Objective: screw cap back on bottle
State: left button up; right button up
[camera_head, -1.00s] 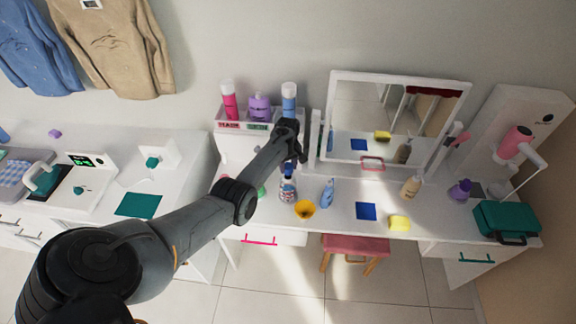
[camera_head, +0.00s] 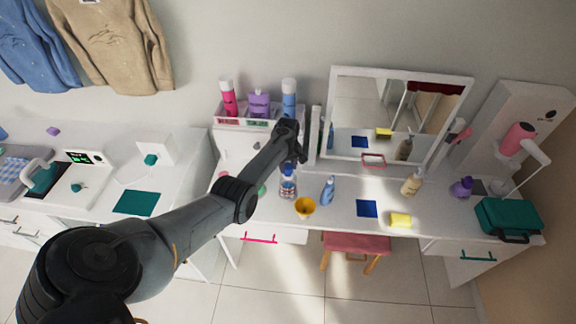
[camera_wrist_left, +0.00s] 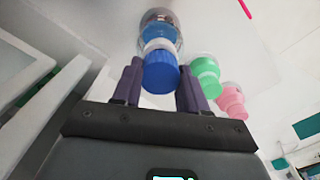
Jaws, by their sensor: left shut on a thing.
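The bottle (camera_head: 288,188) stands upright on the white dressing table, left of the yellow funnel-like cup. It is clear with a patterned lower part in the head view. The blue ribbed cap (camera_wrist_left: 160,73) is at the bottle's white neck in the left wrist view, in line with the bottle (camera_wrist_left: 161,30). I cannot tell whether its thread is engaged. My left gripper (camera_head: 291,156) is above the bottle, with its two dark fingers on either side of the cap (camera_wrist_left: 158,82), shut on it. The fingers hide part of the cap in the head view. My right gripper is not in view.
A mirror (camera_head: 395,118) stands behind. The tabletop around the blue mat (camera_head: 367,208) is mostly clear.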

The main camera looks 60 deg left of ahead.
aim_at(288, 166)
pick_arm(q)
jog(key=shift+f+b, duration=0.35)
jog(key=shift+f, duration=0.15)
jog(key=o, duration=1.2)
jog(key=shift+o, duration=0.2)
jog(key=shift+r, duration=0.1)
jog(key=shift+r, duration=0.3)
notch_tip(288, 166, up, 9)
jog(key=shift+f+p, duration=0.2)
jog(key=shift+p, duration=0.65)
jog(key=shift+r, duration=0.75)
